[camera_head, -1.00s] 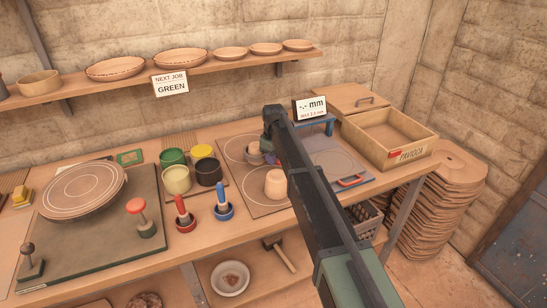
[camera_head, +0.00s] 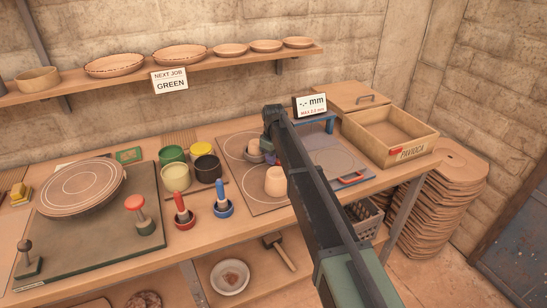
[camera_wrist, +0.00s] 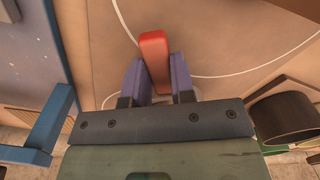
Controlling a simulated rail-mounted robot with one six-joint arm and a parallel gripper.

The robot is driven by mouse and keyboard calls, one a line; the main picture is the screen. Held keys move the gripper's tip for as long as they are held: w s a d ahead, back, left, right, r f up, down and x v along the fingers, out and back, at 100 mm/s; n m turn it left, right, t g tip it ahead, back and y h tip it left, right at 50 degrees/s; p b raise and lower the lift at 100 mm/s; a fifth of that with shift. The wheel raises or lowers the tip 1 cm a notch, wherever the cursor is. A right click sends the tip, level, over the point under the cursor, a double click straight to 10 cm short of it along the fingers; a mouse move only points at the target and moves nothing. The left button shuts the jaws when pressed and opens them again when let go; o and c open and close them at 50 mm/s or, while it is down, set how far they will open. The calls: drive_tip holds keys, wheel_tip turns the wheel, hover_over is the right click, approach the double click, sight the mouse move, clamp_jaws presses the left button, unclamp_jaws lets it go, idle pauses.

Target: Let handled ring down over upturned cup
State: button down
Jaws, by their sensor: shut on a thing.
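In the wrist view my gripper (camera_wrist: 156,62) has its two blue-purple fingers shut on a red bar, the handle (camera_wrist: 154,44). The ring body that belongs to this handle is not clearly visible. The upturned cup (camera_head: 276,181), pale clay-coloured and tapering upward, stands on the circle-marked board (camera_head: 262,207), just left of my arm. I cannot tell the gap between the held piece and the cup.
A wooden box (camera_head: 390,140) and a blue stand (camera_head: 329,124) are at the right. A red-edged blue piece (camera_head: 354,176) lies right of my arm.

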drive_tip(key=shift+f+b, duration=0.6)
idle(0.5)
idle(0.8)
drive_tip(key=shift+r+p, duration=4.45)
wheel_tip(320, 180, up, 4)
drive_tip(key=p, duration=0.4)
